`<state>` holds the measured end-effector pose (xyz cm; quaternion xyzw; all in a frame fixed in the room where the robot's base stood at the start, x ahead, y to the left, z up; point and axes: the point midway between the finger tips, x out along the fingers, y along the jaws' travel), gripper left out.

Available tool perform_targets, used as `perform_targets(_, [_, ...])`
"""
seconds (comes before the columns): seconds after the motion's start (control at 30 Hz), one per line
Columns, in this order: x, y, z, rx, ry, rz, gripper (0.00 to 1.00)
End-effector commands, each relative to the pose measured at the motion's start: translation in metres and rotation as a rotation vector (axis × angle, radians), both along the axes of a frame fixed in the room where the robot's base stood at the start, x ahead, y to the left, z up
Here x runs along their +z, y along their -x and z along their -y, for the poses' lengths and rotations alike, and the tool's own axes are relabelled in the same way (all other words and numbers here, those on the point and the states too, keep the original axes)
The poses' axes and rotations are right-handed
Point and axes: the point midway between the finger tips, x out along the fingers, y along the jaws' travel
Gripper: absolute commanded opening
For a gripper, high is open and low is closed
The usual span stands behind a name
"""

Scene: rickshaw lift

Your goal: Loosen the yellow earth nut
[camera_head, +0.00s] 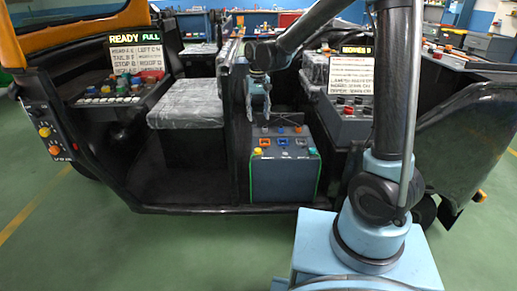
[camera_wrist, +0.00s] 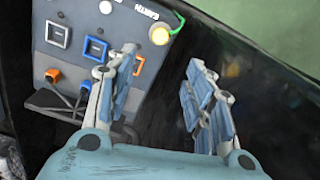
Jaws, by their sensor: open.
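The yellow earth nut (camera_wrist: 159,35) sits on the face of a grey panel (camera_wrist: 75,15) beside the word EARTH in the wrist view. A green wire curves away from it. The nut lies beyond the fingertips in the picture, nearer the left finger. In the head view my gripper (camera_head: 264,110) hangs above the box; its fingertips are small there.
Orange- and blue-framed sockets (camera_wrist: 95,47) and orange and blue plugs (camera_wrist: 52,75) with black cables are near the left finger. A grey wrapped seat (camera_head: 187,103) and dark frame post stand left of the box. Sign boards (camera_head: 352,75) stand behind.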

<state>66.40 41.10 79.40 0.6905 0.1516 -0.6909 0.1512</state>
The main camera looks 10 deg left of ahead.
Motion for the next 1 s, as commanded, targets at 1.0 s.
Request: perform_targets(1.0, [-0.149,0.000,-0.001,0.000,0.000,0.000,0.48])
